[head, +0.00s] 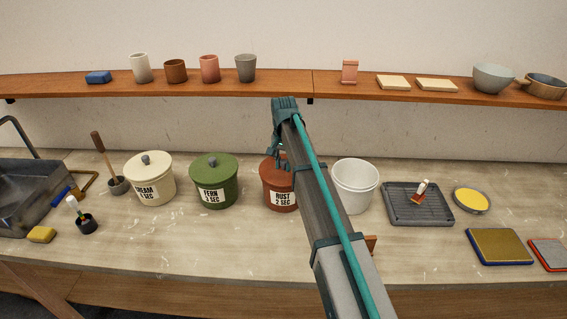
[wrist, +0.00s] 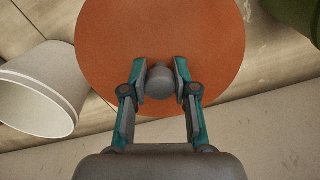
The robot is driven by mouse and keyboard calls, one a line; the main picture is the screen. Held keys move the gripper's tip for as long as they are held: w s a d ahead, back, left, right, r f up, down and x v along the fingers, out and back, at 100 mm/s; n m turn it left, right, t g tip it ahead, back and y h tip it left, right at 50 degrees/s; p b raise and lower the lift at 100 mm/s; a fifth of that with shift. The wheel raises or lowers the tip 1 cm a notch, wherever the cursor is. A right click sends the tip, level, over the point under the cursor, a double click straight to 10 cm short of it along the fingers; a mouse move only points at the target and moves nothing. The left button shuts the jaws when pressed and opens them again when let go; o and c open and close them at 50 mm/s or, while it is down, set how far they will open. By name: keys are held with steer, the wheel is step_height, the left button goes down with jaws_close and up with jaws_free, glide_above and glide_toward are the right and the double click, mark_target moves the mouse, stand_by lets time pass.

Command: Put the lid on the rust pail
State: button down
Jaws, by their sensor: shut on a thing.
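The rust pail (head: 279,198) stands on the counter between the green pail and the white bucket, with a "RUST 2 SEC" label on its front. My arm crosses in front of its right side. The round rust lid (wrist: 160,40) fills the upper middle of the wrist view, with a grey knob (wrist: 160,83) at its near side. My gripper (wrist: 160,82) is shut on this knob, one finger on each side. In the head view the rust lid shows at the pail's top, partly behind my gripper. I cannot tell whether the lid is fully seated on the rim.
The lidded green pail (head: 213,187) and lidded cream pail (head: 150,185) stand to the left. The white bucket (head: 355,187) stands close on the right, then a grey tray (head: 418,217) with a brush. A wooden shelf (head: 210,89) runs along the wall behind.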

steer(key=c, duration=0.8)
jaws_free()
